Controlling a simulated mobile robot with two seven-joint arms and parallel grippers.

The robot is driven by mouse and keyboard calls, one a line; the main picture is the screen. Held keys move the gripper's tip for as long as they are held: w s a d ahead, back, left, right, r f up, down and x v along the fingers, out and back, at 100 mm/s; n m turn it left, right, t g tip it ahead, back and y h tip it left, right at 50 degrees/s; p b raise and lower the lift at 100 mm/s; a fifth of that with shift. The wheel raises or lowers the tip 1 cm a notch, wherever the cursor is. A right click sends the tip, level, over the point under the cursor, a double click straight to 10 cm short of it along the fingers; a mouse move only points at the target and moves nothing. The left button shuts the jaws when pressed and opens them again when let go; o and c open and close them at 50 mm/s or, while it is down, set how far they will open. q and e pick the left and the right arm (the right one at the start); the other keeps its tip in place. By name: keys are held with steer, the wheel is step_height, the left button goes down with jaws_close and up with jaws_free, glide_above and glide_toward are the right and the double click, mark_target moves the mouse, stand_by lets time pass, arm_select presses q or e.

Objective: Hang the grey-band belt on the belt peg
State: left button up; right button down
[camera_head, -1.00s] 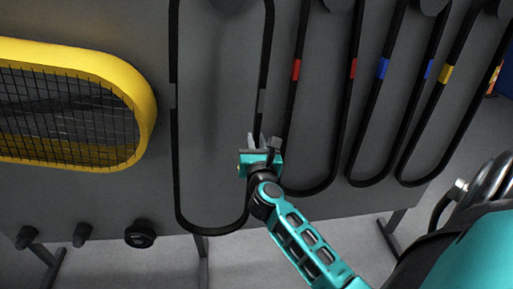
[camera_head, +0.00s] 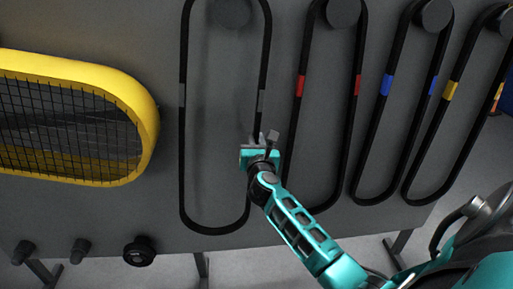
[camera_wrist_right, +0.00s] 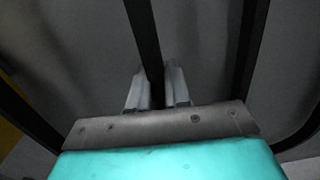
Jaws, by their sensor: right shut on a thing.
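The grey-band belt is a long black loop (camera_head: 183,150) with a grey band on each side, upright in front of the dark panel. My right gripper (camera_head: 263,142) is shut on its right strand, below the grey band. The right wrist view shows the strand (camera_wrist_right: 146,40) between the two fingers (camera_wrist_right: 158,88). The round dark belt peg (camera_head: 232,12) appears between the two strands near the top edge. The top of the loop is cut off, so I cannot tell whether it rests on the peg. My left gripper is not in view.
Belts with red (camera_head: 301,86), blue (camera_head: 386,84) and yellow (camera_head: 451,91) bands hang on pegs to the right, the red one close to my gripper. A yellow-framed mesh guard (camera_head: 148,120) stands left. Dark knobs (camera_head: 139,251) sit along the panel's lower edge.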

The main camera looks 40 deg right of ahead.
mark_target(253, 127)
steer(key=b+x, duration=0.3)
steer(key=x, duration=0.2)
steer(key=shift+w+d+f, duration=0.1)
steer(key=shift+w, duration=0.15)
steer(key=shift+w+d, duration=0.1)
steer(key=shift+d, duration=0.05)
steer(key=shift+f+b, duration=0.3)
steer(key=shift+b, duration=0.1)
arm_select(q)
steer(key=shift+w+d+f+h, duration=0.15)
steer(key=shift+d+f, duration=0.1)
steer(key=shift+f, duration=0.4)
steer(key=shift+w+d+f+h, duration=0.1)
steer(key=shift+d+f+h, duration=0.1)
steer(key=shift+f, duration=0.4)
arm_select(e)
steer(key=shift+s+f, duration=0.2)
steer(key=shift+f, duration=0.25)
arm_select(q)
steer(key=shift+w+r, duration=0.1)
arm_select(e)
steer(key=shift+w, duration=0.1)
